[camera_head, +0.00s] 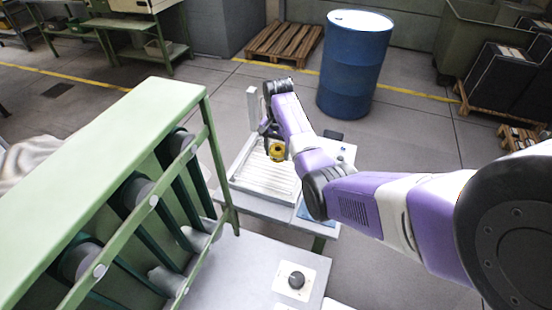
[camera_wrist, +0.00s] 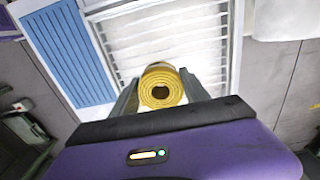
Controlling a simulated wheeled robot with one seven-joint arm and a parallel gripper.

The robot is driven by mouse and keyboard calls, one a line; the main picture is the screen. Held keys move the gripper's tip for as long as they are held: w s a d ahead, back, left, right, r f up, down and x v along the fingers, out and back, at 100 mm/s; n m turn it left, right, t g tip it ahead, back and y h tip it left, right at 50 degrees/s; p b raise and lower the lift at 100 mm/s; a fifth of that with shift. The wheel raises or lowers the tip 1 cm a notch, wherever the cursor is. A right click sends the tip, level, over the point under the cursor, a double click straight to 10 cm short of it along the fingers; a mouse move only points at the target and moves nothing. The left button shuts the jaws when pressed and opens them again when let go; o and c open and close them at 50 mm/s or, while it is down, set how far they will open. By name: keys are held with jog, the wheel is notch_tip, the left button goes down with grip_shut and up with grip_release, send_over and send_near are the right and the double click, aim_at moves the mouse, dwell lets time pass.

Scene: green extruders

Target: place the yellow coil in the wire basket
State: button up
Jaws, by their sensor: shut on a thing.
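The yellow coil (camera_head: 277,151) is between the fingers of my gripper (camera_head: 268,133), above the white ribbed basket (camera_head: 262,182) on the small table. In the wrist view the yellow coil (camera_wrist: 160,86) shows its round end with a dark hole, and the two grey fingers of my gripper (camera_wrist: 161,92) close on its sides. White slats and bars of the basket (camera_wrist: 215,30) show behind the coil. I cannot tell the exact height of the coil over the basket.
A green rack (camera_head: 120,130) with dark rollers stands at the left. A blue mat (camera_wrist: 65,55) lies beside the basket. A blue barrel (camera_head: 354,65) and a wooden pallet (camera_head: 285,41) stand behind. A panel with a black knob (camera_head: 295,281) is in front.

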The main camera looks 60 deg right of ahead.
aim_at(277, 166)
notch_tip(277, 166, down, 4)
jog(key=b, duration=0.2)
jog(key=shift+f+b, duration=0.1)
jog(key=shift+b, duration=0.3)
jog(key=o, duration=1.4)
jog(key=shift+o, duration=0.2)
notch_tip(277, 166, up, 12)
jog(key=p, duration=0.1)
